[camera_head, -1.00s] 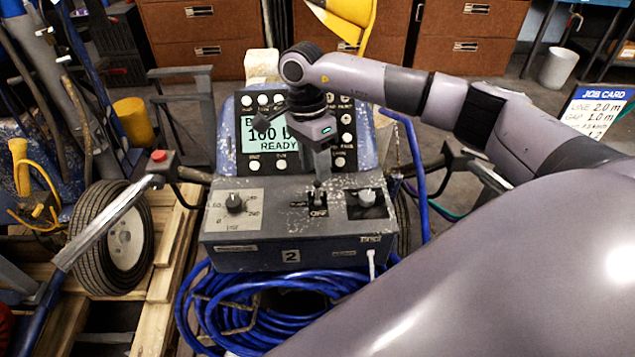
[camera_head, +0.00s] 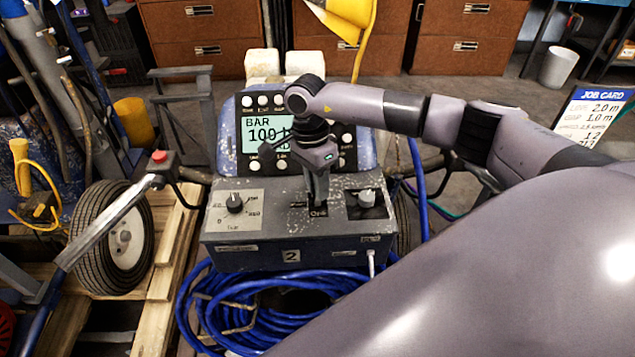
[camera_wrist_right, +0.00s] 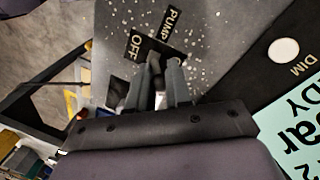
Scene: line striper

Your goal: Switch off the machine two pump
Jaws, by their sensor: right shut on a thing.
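Machine two is the speckled grey control box with a "2" plate (camera_head: 291,256) on its front. Its display (camera_head: 262,130) shows "BAR" and a number starting with 100, partly hidden by my arm. My right gripper (camera_head: 318,203) points down at the middle of the panel, over the pump switch. In the right wrist view the fingers of my right gripper (camera_wrist_right: 160,62) are closed around the small dark pump switch (camera_wrist_right: 154,62), beside the "PUMP" and "OFF" labels (camera_wrist_right: 136,44). The switch is mostly hidden, so its position cannot be told. My left gripper is out of view.
A pressure knob (camera_head: 235,203) sits left of the switch, another knob (camera_head: 367,197) right of it. A red button (camera_head: 159,156) tops the left handlebar. A blue hose (camera_head: 250,310) is coiled below the box. A job card (camera_head: 597,110) stands at right.

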